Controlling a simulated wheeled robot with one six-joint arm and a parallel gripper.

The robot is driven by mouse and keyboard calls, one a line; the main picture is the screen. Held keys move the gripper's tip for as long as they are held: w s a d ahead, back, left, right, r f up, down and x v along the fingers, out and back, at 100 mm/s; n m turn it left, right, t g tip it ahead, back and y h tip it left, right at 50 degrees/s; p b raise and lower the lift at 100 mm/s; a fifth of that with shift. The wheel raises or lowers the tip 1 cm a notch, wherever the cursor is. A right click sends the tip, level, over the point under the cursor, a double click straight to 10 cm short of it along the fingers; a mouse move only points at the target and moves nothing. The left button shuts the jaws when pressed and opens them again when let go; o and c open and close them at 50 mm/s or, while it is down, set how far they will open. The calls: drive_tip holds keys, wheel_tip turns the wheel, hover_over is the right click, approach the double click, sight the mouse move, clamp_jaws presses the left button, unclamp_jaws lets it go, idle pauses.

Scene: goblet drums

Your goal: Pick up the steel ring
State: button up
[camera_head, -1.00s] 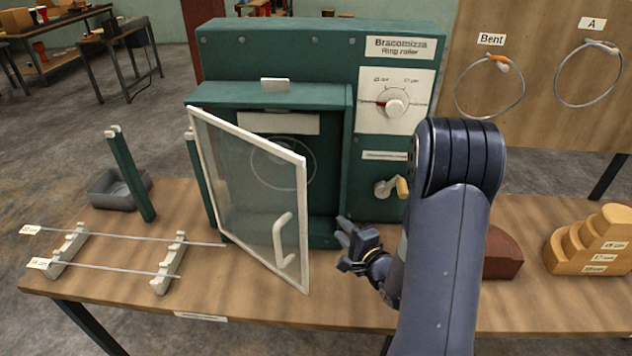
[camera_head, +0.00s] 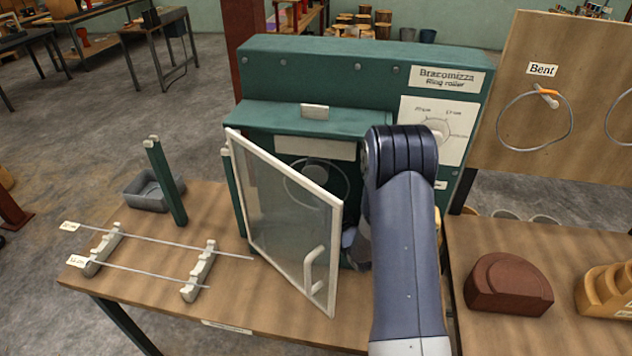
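A thin steel ring (camera_head: 287,178) shows inside the open front bay of the green ring roller (camera_head: 300,75), partly behind the glass of its door. The white-framed glass door (camera_head: 275,225) stands swung open toward me, with a handle (camera_head: 314,270) near its free edge. My arm reaches up to the right of the door, in front of the bay's right side. Only a small bluish part of my gripper (camera_head: 350,238) seems to show between door and arm. Its fingers are hidden, so I cannot tell whether they hold anything.
Another ring (camera_head: 535,118) hangs on a board under a "Bent" label. Two rods lie across white supports (camera_head: 198,272) at the left, near a green post (camera_head: 166,182) and a grey tray (camera_head: 148,198). A brown block (camera_head: 508,284) sits on the right table.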

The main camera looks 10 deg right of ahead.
drive_tip(key=shift+w, duration=0.15)
drive_tip(key=shift+c, duration=0.5)
clamp_jaws()
idle(0.9)
